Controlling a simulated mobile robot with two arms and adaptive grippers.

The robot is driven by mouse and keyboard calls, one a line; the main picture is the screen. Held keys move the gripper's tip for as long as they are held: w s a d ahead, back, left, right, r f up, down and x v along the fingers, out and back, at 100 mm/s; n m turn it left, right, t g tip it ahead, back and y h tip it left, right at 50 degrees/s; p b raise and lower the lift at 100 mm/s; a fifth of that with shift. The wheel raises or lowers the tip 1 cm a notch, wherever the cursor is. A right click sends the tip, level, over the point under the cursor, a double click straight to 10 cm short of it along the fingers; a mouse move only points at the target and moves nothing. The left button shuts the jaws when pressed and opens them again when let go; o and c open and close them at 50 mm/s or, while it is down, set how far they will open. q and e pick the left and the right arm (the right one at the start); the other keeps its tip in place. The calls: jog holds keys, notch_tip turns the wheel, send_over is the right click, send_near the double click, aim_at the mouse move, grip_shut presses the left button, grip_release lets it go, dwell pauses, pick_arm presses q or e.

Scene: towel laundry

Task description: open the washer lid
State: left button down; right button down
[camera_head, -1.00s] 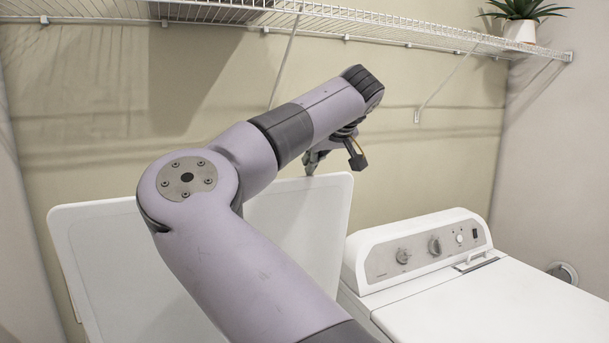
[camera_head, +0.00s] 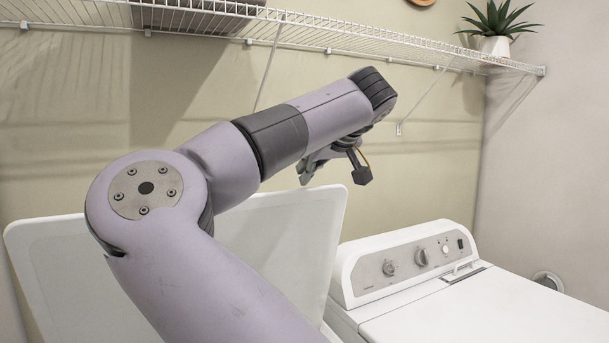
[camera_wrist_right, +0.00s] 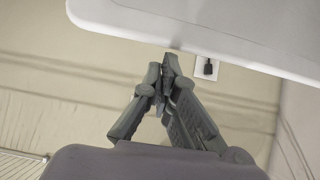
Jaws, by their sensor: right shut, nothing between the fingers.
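The white washer lid (camera_head: 283,235) stands raised, close to upright, in the left half of the head view. My right arm hides much of its middle. My right gripper (camera_head: 306,176) is just above the lid's top edge, partly hidden behind my wrist. In the right wrist view the gripper (camera_wrist_right: 165,72) is shut and empty, with its fingertips close to the edge of a white panel, the lid (camera_wrist_right: 215,25). I cannot tell whether they touch. The washer's body is not clearly visible. My left gripper is in neither view.
A second white machine (camera_head: 480,310) with a knobbed control panel (camera_head: 415,258) stands at the right, its top closed. A wire shelf (camera_head: 350,42) with a potted plant (camera_head: 495,28) runs along the wall above. An outlet (camera_wrist_right: 207,68) shows on the wall.

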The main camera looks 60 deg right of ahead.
jog(key=v, duration=1)
jog(key=shift+s, duration=0.25)
jog(key=shift+a+r, duration=0.1)
jog(key=shift+a, duration=0.05)
